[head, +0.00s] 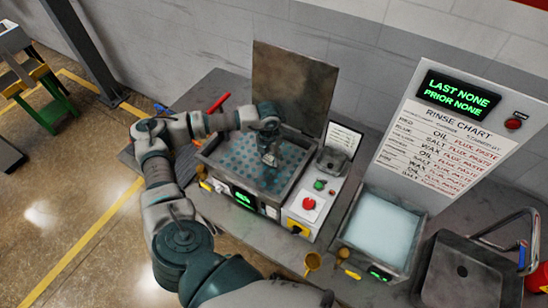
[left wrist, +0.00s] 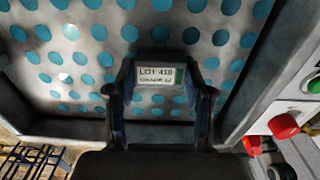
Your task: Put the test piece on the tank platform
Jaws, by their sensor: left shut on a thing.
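My left gripper (head: 269,158) reaches over the open tank, above its perforated platform (head: 235,155) with blue showing through the holes. In the left wrist view my left gripper (left wrist: 160,76) is shut on the test piece (left wrist: 158,90), a grey piece with a white label reading LOT 418 and a green edge. The platform (left wrist: 75,60) fills the background behind it. I cannot tell whether the piece touches the platform. In the head view the piece is too small to make out clearly. My right gripper is not in view.
The tank's raised lid (head: 292,85) stands behind it. A control panel (head: 312,198) with red and green buttons adjoins its right side. Further right are a bath of pale liquid (head: 380,228), a rinse chart (head: 445,145) and a dark sink (head: 468,270). A red-handled tool (head: 218,103) lies at the tank's back left.

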